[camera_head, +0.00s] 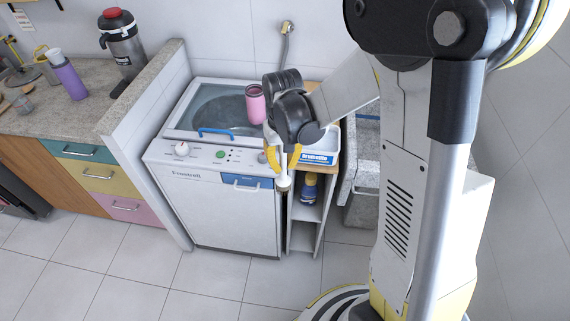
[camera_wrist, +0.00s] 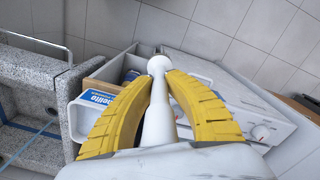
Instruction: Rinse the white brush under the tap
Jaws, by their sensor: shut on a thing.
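My gripper (camera_head: 283,166) has yellow fingers, shut on the white brush (camera_head: 284,184). It holds the brush in front of the white washing machine and the narrow shelf unit. In the wrist view the white brush (camera_wrist: 158,118) stands between the yellow fingers (camera_wrist: 158,100), with a rounded knob at its far end. Its bristles cannot be made out. The grey stone sink (camera_head: 364,182) is to the right of my gripper, partly hidden by my arm. In the wrist view the sink (camera_wrist: 32,72) is at the left. I cannot make out a tap with certainty.
The washing machine (camera_head: 225,215) bears a pink cup (camera_head: 256,104). A white box with a blue label (camera_head: 318,159) sits on the shelf unit, with a blue and yellow bottle (camera_head: 309,188) below. A counter (camera_head: 60,122) is at left. The tiled floor in front is clear.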

